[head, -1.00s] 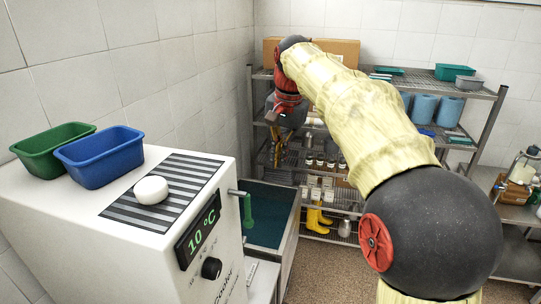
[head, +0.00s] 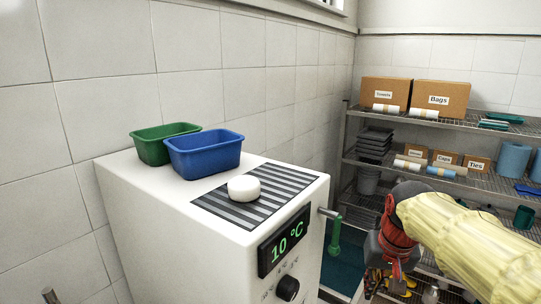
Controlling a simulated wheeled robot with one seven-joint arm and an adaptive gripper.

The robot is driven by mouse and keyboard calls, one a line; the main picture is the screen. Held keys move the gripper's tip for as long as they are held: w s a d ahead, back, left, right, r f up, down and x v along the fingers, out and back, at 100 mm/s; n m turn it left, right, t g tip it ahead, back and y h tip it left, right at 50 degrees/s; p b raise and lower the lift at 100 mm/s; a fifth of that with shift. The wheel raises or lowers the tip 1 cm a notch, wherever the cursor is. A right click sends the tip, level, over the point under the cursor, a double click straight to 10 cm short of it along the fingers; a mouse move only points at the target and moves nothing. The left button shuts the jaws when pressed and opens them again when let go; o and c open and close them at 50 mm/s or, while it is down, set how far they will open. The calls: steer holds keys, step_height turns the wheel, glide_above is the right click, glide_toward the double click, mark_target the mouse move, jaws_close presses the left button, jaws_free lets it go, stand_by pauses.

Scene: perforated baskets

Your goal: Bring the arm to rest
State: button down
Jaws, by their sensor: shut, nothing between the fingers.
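My arm, in a pale yellow sleeve, comes in from the lower right of the head view. It bends at a dark joint, with a red wrist part below. My gripper (head: 380,282) hangs beneath the wrist, pointing down in front of the shelf rack. It is shut with nothing held. Its fingertips are small and hard to make out against the cluttered lower shelves. It is to the right of the white cooler and apart from it.
The white cooler (head: 150,225) carries a green basket (head: 150,148), a blue basket (head: 205,158) and a round white piece (head: 244,188) on its striped grille. A green-handled tap (head: 334,235) juts from its right side. A wire shelf rack (head: 450,122) with boxes stands behind my arm.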

steer(key=s+a+f+n+t+b, duration=0.1)
steer(key=s+a+f+b, duration=0.1)
steer(key=s+f+b, duration=0.7)
steer(key=s+a+f+n+t+b, duration=0.1)
steer(key=s+a+f+b, duration=0.1)
steer(key=s+f+b, duration=0.7)
steer(key=shift+s+f+b, duration=0.15)
steer(key=shift+f+b, duration=0.3)
steer(key=shift+f, duration=3)
